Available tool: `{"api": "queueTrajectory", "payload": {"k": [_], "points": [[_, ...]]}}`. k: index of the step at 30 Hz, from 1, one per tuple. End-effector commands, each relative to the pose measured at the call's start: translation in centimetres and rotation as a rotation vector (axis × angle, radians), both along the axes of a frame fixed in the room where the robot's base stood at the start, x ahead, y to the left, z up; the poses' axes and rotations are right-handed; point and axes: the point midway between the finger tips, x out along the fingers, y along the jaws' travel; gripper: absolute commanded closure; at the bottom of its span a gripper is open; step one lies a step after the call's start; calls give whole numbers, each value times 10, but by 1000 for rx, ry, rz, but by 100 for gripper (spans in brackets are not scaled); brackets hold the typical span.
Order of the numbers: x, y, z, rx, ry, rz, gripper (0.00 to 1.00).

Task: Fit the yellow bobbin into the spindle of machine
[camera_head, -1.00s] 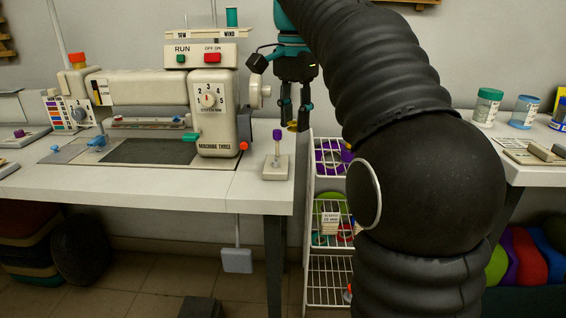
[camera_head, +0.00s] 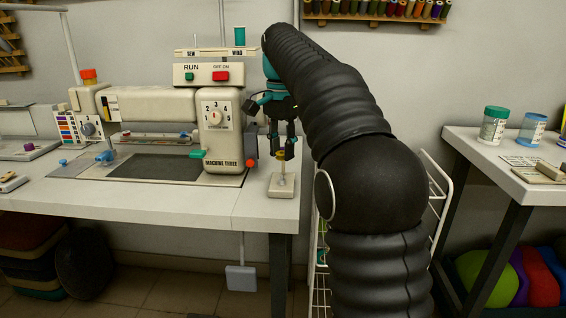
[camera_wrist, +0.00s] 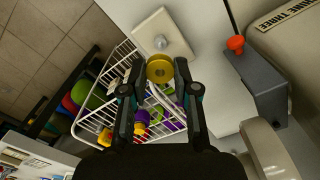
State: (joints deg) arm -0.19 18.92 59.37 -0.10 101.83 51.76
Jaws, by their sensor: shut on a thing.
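My gripper (camera_head: 286,150) points down over the right end of the machine's table. It is shut on the yellow bobbin (camera_wrist: 160,68), which sits between the two fingertips. The bobbin shows small and partly hidden in the head view (camera_head: 289,154). The spindle (camera_head: 282,180) is a thin pin on a pale square base, right of the white machine (camera_head: 216,125). In the wrist view the pin (camera_wrist: 162,43) stands just beyond the bobbin, with nothing visible on it. The bobbin is close to the pin's top; I cannot tell whether they touch.
A dark grey box with a red-orange knob (camera_wrist: 235,43) stands close to the spindle on the machine's side. A white wire rack (camera_wrist: 118,88) with colourful items is beside the table edge. A right-hand table (camera_head: 500,165) holds jars.

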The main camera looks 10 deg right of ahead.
Motion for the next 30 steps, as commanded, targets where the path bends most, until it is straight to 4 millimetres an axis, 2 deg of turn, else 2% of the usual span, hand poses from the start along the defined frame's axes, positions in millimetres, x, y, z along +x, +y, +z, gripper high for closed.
{"api": "queueTrajectory", "payload": {"k": [6,9,30], "points": [[0,0,-30,0,3,-1,84],[0,0,-38,0,2,-1,84],[0,0,-50,0,1,-1,84]]}}
